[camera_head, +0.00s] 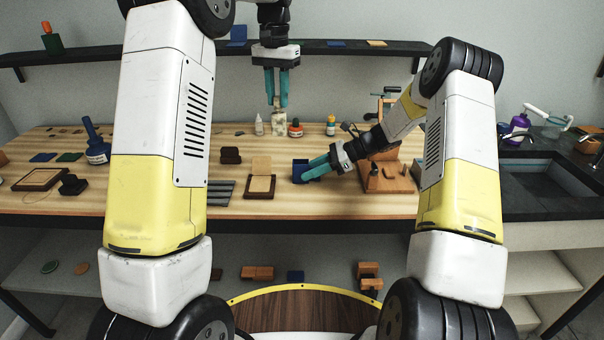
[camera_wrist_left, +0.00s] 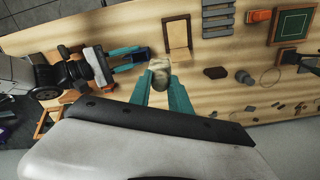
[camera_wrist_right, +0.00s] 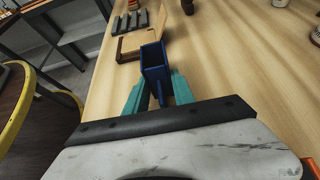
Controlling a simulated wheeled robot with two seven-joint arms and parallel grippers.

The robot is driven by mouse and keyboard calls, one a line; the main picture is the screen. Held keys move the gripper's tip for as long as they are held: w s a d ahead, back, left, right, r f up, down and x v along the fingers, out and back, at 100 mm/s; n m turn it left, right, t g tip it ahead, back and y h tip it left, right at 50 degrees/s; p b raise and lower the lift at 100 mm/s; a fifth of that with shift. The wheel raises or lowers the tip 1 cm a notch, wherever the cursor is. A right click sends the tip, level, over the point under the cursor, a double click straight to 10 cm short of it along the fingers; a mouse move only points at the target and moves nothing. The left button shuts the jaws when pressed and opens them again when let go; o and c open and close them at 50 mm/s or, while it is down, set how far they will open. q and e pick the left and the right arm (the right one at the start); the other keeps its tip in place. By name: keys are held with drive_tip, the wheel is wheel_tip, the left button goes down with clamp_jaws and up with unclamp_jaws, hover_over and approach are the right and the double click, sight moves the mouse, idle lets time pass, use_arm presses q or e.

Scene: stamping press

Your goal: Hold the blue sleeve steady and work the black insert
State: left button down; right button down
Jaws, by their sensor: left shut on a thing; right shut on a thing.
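The blue sleeve (camera_head: 300,170) is an open box-like holder just above or on the wooden table, right of centre. My right gripper (camera_head: 318,168) is shut on it from the right. It fills the middle of the right wrist view (camera_wrist_right: 155,68), between the fingertips. My left gripper (camera_head: 277,104) points straight down behind the sleeve, shut on a pale mottled block (camera_head: 279,120). That block also shows between the fingers in the left wrist view (camera_wrist_left: 159,77). I cannot make out a black insert in either gripper or in the sleeve.
An open tan box (camera_head: 260,185) lies left of the sleeve, with a grey slotted plate (camera_head: 219,192) beside it. A dark brown block (camera_head: 231,155) stands behind them. Small bottles (camera_head: 295,128) stand at the back. A wooden press (camera_head: 388,178) stands close on the right.

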drive_tip(key=c, duration=1)
unclamp_jaws()
drive_tip(key=shift+d+f, duration=0.15)
drive_tip(key=shift+f, duration=0.1)
drive_tip(key=shift+c, duration=0.2)
drive_tip(key=shift+o, duration=0.2)
drive_tip(key=shift+r, duration=0.1)
drive_tip(key=shift+r, duration=0.1)
